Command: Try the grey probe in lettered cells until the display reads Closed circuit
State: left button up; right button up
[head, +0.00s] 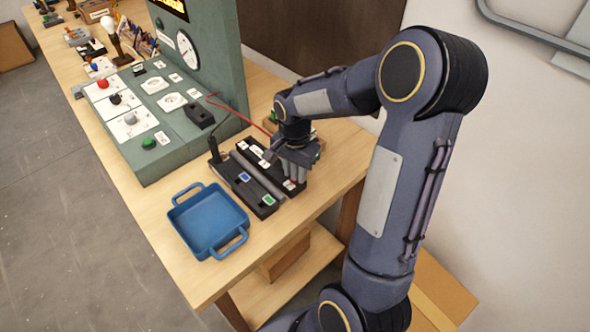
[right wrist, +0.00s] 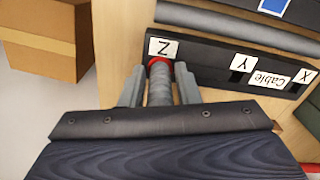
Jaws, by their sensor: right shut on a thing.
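My right gripper (head: 294,178) is shut on the grey probe (right wrist: 160,85), which has a red ring at its tip. In the right wrist view the gripper (right wrist: 160,88) holds the probe at the Z label (right wrist: 163,48) of a black block (right wrist: 210,52); I cannot tell whether the tip is seated in the cell. The block also carries Y, Cable and X labels. In the head view the block (head: 240,158) lies partly under the gripper. The display (head: 172,8) is cut off by the top edge; its amber text is unreadable. My left gripper is out of view.
A second black block (head: 236,184) with blue and green labels lies alongside, with a black upright piece (head: 214,150) at its end. A blue tray (head: 205,222) sits near the table's front edge. A green panel (head: 150,110) with buttons and a dial stands behind.

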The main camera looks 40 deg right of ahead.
jog(key=shift+f, duration=0.25)
jog(key=o, duration=1.1)
jog(key=shift+r, duration=0.15)
